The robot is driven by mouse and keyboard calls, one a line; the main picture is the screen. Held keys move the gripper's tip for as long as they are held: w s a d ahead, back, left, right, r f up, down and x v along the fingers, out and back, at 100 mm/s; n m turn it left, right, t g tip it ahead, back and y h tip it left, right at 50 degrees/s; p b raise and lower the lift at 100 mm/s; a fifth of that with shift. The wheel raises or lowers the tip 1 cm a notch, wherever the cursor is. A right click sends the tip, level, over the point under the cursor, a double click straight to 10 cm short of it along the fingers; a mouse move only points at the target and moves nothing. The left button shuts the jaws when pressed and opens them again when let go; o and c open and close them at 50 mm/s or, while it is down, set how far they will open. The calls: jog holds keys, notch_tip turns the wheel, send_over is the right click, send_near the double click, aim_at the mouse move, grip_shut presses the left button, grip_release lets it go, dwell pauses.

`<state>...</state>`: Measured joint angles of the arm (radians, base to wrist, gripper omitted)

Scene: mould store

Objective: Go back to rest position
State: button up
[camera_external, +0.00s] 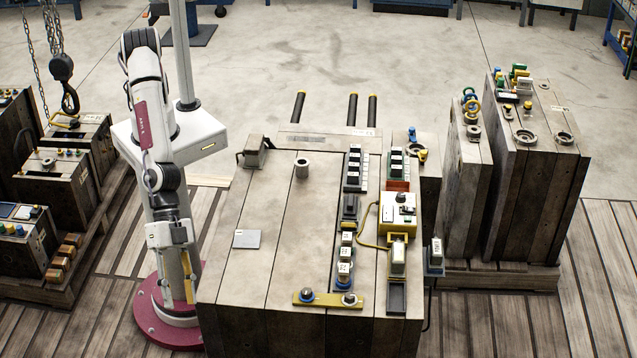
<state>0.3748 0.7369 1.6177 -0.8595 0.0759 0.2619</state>
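My arm stands on its round magenta base at the lower left and is folded, with its elbow high and the forearm hanging down. My gripper (188,288) points downward at the lower end of the arm, just left of the big mould block (265,215). It is low, near the block's left side and in front of my base column. The fingers are small and overlap my own arm, so their opening cannot be made out. I see nothing clearly held in them.
The block carries switches, a yellow control box (398,213), a grey plate (247,239) and a yellow bar with knobs (328,299). A chain hoist hook (69,100) hangs over moulds (60,190) at left. Tall moulds (535,165) stand at right.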

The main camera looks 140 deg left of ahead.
jog(key=s+a+r+y, duration=0.1)
jog(key=s+a+r, duration=0.5)
jog(key=s, duration=0.9)
jog(key=s+a+r+m+g+y, duration=0.1)
jog(key=s+a+r, duration=0.6)
jog(key=s+a, duration=0.6)
jog(key=s+a+r+m+g+y, duration=0.1)
jog(key=s+a+r, duration=0.6)
jog(key=s, duration=1)
jog(key=shift+s+a+y, duration=0.3)
jog(key=shift+s+a, duration=0.05)
jog(key=shift+a, duration=0.85)
